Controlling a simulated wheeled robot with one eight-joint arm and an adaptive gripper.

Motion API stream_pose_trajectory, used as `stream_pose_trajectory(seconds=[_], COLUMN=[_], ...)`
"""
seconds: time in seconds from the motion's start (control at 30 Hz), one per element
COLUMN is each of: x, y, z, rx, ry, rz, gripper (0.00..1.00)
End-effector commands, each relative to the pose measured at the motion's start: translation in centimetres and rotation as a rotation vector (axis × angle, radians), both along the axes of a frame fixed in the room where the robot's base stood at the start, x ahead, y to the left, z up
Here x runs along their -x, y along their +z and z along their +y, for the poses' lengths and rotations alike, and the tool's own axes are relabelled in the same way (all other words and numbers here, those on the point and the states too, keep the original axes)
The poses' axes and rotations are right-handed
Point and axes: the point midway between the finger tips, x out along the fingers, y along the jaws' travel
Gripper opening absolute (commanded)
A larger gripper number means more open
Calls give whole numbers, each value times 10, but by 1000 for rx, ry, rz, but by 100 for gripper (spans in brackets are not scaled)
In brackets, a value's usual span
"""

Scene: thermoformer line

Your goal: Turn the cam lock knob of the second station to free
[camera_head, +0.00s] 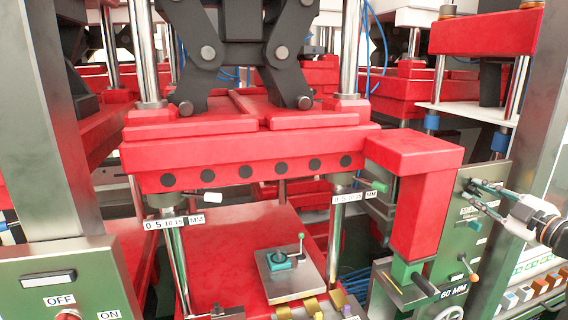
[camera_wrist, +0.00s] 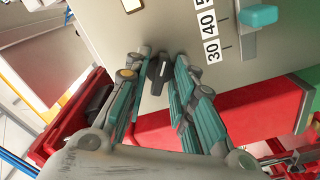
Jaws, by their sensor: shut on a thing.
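My gripper (camera_head: 476,195) is at the right of the head view, reaching leftward to an upright grey-green panel (camera_head: 490,240). In the wrist view its two teal fingers (camera_wrist: 164,62) stand on either side of a small dark knob (camera_wrist: 157,72) on the panel face. The gripper is shut on this knob. The knob is elongated and its far end shows between the fingertips.
A panel scale (camera_wrist: 210,35) reads 30 and 40, beside a teal slider handle (camera_wrist: 258,15). A red block-shaped arm (camera_head: 420,210) stands close left of the panel.

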Motion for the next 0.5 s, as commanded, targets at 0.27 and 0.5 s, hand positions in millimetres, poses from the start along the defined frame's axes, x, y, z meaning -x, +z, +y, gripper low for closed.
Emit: stream_pose_trajectory(seconds=[0.27, 0.5], x=[0, 0], y=[-1, -1], z=[0, 0], rx=[31, 218], ry=[0, 0], rz=[-7, -60], gripper=[0, 0])
